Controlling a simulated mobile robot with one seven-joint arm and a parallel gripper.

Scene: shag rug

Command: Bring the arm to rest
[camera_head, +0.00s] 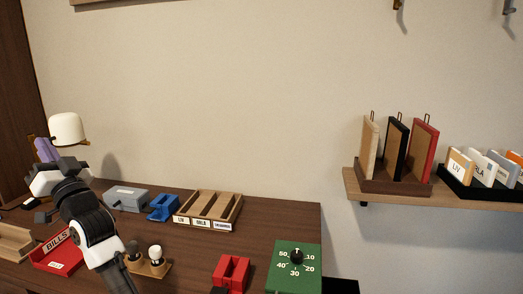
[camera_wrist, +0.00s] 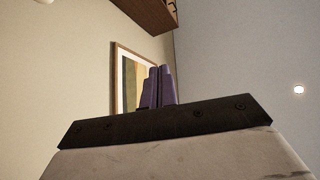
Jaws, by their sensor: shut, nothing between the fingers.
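My gripper (camera_head: 44,148) is raised at the left side of the head view, above the far left part of the desk. Its purple fingers point up and are shut with nothing between them. They also show closed together in the wrist view (camera_wrist: 158,87), in front of a wall with a framed picture (camera_wrist: 135,82). My arm rises from the bottom of the head view and hides part of the desk and the red tray. A white lamp-like shade (camera_head: 66,128) appears right beside the fingers; I cannot tell how far behind them it is.
The brown desk (camera_head: 200,262) holds a red bills tray (camera_head: 62,262), a grey box (camera_head: 127,198), a blue holder (camera_head: 164,207), a wooden sorter (camera_head: 208,207), two knobs on a stand (camera_head: 152,262), a red block (camera_head: 231,271) and a green timer (camera_head: 294,268). A wall shelf (camera_head: 440,200) is at right.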

